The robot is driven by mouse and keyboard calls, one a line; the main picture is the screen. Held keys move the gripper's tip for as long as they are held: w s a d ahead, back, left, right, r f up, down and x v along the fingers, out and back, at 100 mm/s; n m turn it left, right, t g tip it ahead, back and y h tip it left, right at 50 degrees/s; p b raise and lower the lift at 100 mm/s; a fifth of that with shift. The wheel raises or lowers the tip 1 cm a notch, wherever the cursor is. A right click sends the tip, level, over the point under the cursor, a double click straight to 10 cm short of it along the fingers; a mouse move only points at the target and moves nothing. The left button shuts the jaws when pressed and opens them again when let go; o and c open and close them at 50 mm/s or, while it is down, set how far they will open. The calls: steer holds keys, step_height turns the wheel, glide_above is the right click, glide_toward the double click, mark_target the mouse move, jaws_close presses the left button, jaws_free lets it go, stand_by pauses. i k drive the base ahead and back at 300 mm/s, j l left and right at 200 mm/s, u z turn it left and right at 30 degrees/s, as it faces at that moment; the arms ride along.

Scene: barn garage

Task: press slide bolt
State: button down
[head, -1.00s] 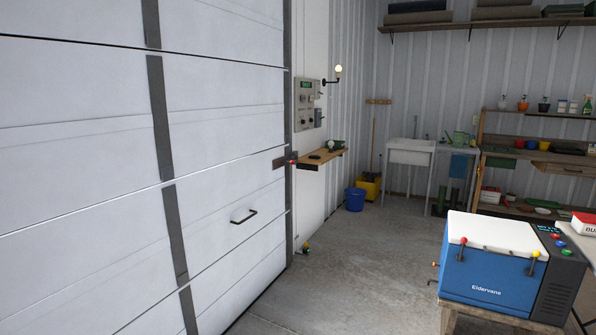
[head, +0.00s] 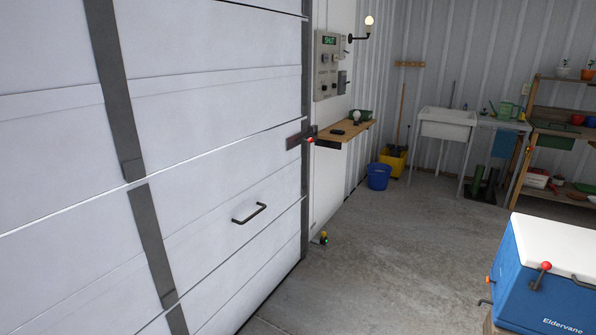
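The slide bolt (head: 301,140) is a dark metal fitting with a red knob at the right edge of the white garage door (head: 215,130). It sits at about shelf height, over the seam between door and frame. Its knob is small here, and I cannot tell how far the bolt is slid. My gripper is not in view.
A wooden shelf (head: 344,131) juts from the wall just right of the bolt, below a grey control panel (head: 327,65). A blue cooler (head: 545,275) stands at the lower right. The concrete floor (head: 390,255) between door and cooler is clear.

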mark_target(310, 140)
steer(key=i, duration=3.85)
steer(key=z, duration=0.4)
